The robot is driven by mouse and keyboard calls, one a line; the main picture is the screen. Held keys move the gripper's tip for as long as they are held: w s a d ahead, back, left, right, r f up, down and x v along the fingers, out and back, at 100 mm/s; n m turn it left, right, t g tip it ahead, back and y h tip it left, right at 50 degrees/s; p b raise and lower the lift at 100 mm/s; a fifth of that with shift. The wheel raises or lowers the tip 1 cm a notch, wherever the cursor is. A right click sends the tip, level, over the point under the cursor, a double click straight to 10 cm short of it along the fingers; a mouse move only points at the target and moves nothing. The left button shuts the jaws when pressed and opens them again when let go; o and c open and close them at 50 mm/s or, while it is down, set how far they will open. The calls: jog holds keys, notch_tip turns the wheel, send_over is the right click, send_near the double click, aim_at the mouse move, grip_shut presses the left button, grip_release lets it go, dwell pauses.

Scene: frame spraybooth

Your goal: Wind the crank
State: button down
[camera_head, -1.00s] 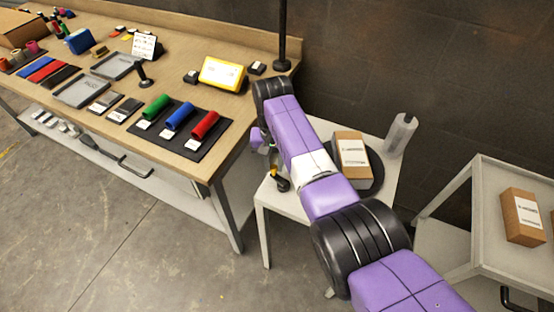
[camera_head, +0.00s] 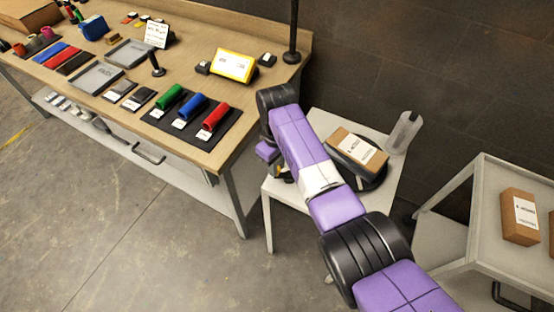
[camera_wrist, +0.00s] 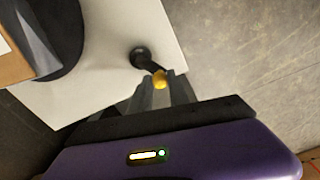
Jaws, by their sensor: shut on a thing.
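The crank shows in the wrist view as a black hub (camera_wrist: 141,57) on the pale table, with a short dark arm and a yellow knob (camera_wrist: 160,79). My gripper (camera_wrist: 163,84) is shut on the yellow knob, with its grey fingers on either side of it. In the head view my arm hides most of the crank. A cardboard box (camera_head: 350,143) with a white label lies on a black turntable (camera_head: 372,180) on the pale table (camera_head: 318,122). The box sits askew to the table's edges. Part of the turntable also shows in the wrist view (camera_wrist: 68,52).
A clear bottle (camera_head: 405,132) stands at the table's back right corner. A wooden workbench (camera_head: 190,60) with coloured rolls and a yellow device (camera_head: 233,66) is at the left. A grey cart (camera_head: 480,200) with another box (camera_head: 519,215) is at the right. Floor in front is clear.

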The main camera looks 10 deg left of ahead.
jog(key=shift+s+n, duration=0.25)
jog(key=shift+n, duration=0.45)
jog(key=c, duration=1.3)
grip_release()
jog(key=shift+d, duration=0.1)
jog(key=shift+o, duration=0.2)
jog(key=shift+r, duration=3.9)
